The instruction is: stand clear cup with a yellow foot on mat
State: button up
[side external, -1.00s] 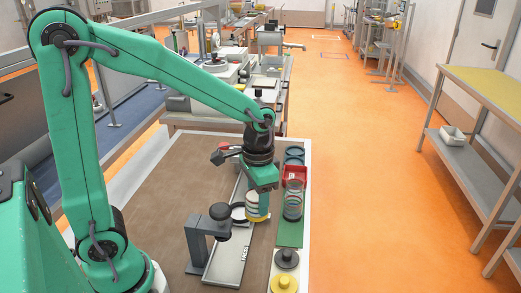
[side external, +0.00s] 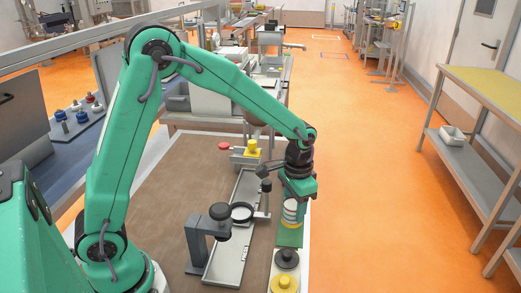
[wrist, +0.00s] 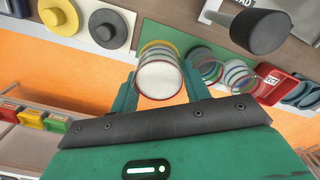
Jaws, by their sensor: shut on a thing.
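My gripper (wrist: 160,88) is shut on a clear cup with a yellow foot (wrist: 160,80), with one finger on each side. The yellow foot shows at the cup's far end in the wrist view. In the side view the cup (side external: 290,213) is under my gripper, over the green mat (side external: 291,237). The mat also shows in the wrist view (wrist: 190,36), beyond the cup. I cannot tell whether the foot touches the mat.
A red reject tray (wrist: 277,87) and teal rings (wrist: 303,93) lie past the cups. A grey stand (side external: 207,235) and magnifier ring (side external: 241,212) are left of the mat.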

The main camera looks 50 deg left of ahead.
jog(key=shift+f, duration=0.25)
jog(key=shift+f, duration=2.15)
jog(key=shift+f, duration=0.45)
dwell(0.6)
dwell(0.5)
jog(key=o, duration=1.7)
jog(key=shift+r, duration=0.1)
jog(key=shift+r, duration=3.4)
